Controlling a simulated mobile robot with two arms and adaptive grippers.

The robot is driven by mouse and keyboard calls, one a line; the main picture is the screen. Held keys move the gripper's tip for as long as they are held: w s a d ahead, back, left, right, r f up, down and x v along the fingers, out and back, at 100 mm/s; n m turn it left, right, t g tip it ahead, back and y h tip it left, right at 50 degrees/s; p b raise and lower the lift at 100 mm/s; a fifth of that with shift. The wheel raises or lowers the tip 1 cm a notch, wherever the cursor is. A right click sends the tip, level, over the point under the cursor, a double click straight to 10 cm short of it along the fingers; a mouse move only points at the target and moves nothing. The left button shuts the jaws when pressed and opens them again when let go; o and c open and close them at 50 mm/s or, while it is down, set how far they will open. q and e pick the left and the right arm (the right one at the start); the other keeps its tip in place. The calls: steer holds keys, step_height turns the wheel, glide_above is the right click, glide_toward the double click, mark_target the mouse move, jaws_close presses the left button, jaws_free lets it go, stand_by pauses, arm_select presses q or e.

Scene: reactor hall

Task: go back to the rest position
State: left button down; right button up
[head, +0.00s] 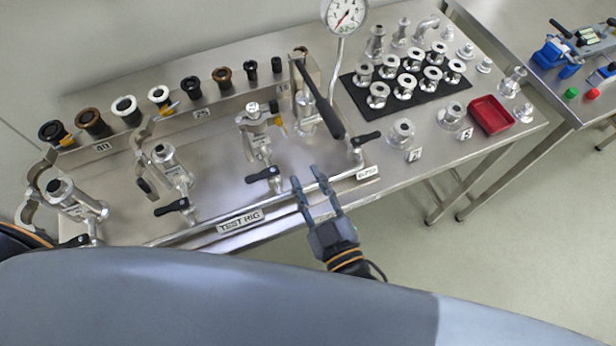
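My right gripper (315,191) is in the lower middle of the head view, over the front edge of the steel bench (212,178). My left gripper is not in view; only a dark rounded part shows at the far left edge. A large grey-blue surface of my own body fills the bottom of the view.
The test rig (240,221) carries several steel valves, a long black lever (322,105) and a pressure gauge (345,14). A black mat (352,92) holds several flanged fittings beside a red tray (490,115). A second bench (545,75) stands right. Floor (500,240) is clear.

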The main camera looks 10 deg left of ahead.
steer(key=shift+w, duration=0.1)
steer(key=d+f+h, duration=0.1)
steer(key=d, duration=0.1)
steer(key=w+d+f+m+g+h, duration=0.1)
steer(key=d, duration=0.1)
steer(key=w+d+f+m+h, duration=0.1)
steer(key=d+f, duration=0.1)
steer(key=shift+g, duration=0.4)
steer(key=s+d+f+m+g+h, duration=0.3)
steer(key=s+d+g, duration=0.2)
steer(key=d, duration=0.5)
steer(key=s+d+f+m+g+h, duration=0.35)
steer(key=s+d, duration=0.25)
steer(key=d, duration=0.4)
step_height(320, 180, down, 29)
steer(key=s+g+b, duration=0.2)
steer(key=g, duration=0.1)
steer(key=s+d+f+b, duration=0.2)
steer(key=s+d+f, duration=0.1)
steer(key=s+f, duration=1.3)
steer(key=shift+d+f+g, duration=0.2)
steer(key=shift+f+g, duration=0.15)
steer(key=shift+f, duration=0.35)
